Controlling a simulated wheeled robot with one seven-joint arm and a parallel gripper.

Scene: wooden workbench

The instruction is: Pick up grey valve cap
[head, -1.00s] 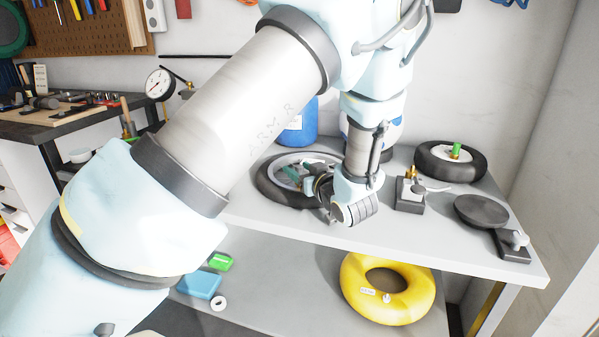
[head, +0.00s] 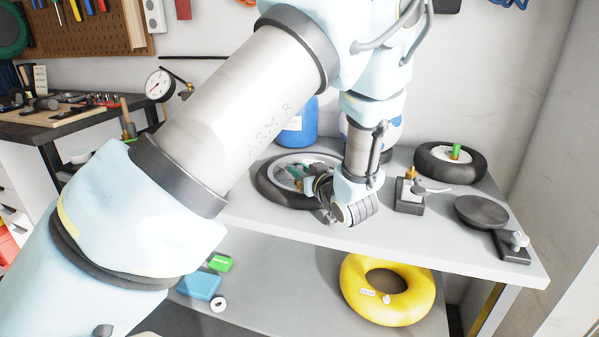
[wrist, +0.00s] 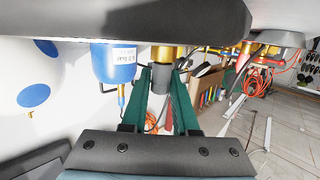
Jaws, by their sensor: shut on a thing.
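My gripper (head: 296,172) reaches sideways over the black-tyred wheel (head: 266,187) on the bench top, at the left of the arm. In the wrist view my teal fingers (wrist: 162,78) are shut on a small grey cylinder, the grey valve cap (wrist: 161,80). The cap is in line with a brass valve stem (wrist: 165,53) beneath the dark tyre edge, and appears to be on it. In the head view the cap is too small and too covered to make out.
A second wheel (head: 425,166) with a green cap (head: 456,152) lies at the back right. A small brass-topped block (head: 409,207) and a dark round-plated device (head: 482,211) stand nearby. A blue container (head: 302,125) is behind. A yellow ring (head: 355,293) lies on the lower shelf.

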